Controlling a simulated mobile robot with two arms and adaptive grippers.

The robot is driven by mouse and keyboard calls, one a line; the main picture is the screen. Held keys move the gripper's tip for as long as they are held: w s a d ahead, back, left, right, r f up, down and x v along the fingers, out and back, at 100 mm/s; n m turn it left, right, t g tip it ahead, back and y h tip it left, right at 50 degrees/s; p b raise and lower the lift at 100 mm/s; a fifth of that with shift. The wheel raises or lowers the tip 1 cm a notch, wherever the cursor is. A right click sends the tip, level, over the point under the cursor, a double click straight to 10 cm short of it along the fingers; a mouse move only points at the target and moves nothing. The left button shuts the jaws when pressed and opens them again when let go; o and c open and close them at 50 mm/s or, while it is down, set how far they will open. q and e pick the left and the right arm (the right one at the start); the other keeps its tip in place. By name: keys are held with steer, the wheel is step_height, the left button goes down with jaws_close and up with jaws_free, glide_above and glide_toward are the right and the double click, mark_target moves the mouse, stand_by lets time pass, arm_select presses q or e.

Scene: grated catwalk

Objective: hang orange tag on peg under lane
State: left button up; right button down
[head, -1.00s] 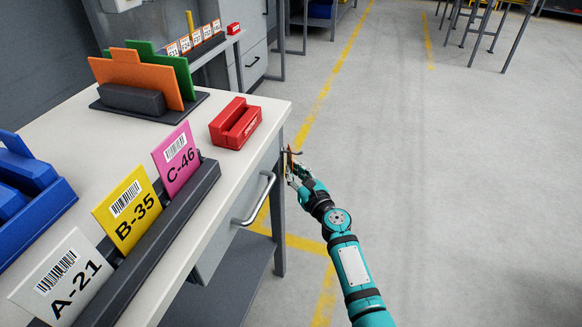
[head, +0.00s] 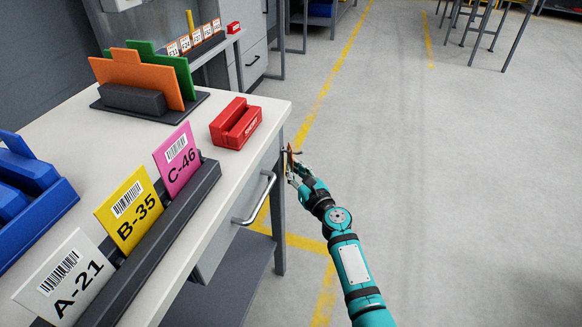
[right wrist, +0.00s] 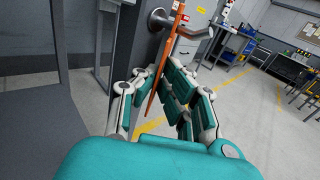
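The orange tag (right wrist: 159,80) shows nearly edge-on in the right wrist view, between the fingers of my right gripper (right wrist: 160,74). Both fingertips close in on its sides. A metal peg (right wrist: 197,32) with a round base and upturned end stands behind the fingers, and the upper part of the tag crosses it. I cannot tell whether the peg passes through the tag's hole. In the head view my right gripper (head: 291,172) is beside the bench's right edge, below the red holder, with a sliver of tag at its tips. My left gripper is out of view.
The bench (head: 70,130) carries a white A-21 card (head: 65,283), yellow B-35 card (head: 128,210), pink C-46 card (head: 178,160), red holder (head: 236,123) and blue bin (head: 40,215). A drawer handle (head: 258,200) juts out near my arm.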

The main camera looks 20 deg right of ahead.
steer(key=shift+d, duration=0.2)
steer(key=shift+s+d, duration=0.1)
steer(key=shift+s, duration=0.05)
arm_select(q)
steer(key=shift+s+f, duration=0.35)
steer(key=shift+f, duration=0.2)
arm_select(e)
steer(key=shift+s+d, duration=0.25)
steer(key=shift+d, duration=0.2)
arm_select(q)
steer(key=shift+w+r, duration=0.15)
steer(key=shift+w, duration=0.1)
arm_select(e)
steer(key=shift+s+d+r, duration=0.1)
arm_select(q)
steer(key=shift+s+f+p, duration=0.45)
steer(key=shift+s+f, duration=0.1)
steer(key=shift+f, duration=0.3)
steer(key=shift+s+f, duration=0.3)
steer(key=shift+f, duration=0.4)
arm_select(e)
steer(key=shift+s+d+r, duration=0.35)
steer(key=shift+d, duration=0.25)
